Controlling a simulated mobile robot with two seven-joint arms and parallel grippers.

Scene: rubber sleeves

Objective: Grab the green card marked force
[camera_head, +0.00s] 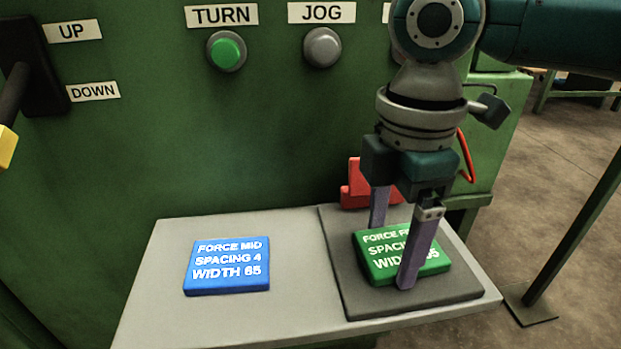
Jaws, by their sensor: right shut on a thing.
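The green card (381,270) lies on a dark square pad (350,295) at the right of a grey shelf. White text on it begins with FORCE; part is hidden by a finger. My right gripper (392,255) points down over the green card from above, its two fingers on either side, shut on the card. The card still appears flat at the pad. A blue card (228,284) marked FORCE MID, SPACING 4, WIDTH 65 lies on the left of the shelf. My left gripper is not in view.
The grey shelf (150,300) juts from a green machine with a green TURN button (226,52), a grey JOG button (322,47) and an UP/DOWN lever (22,80). A red part (354,190) stands behind the pad. Bare shelf separates the cards.

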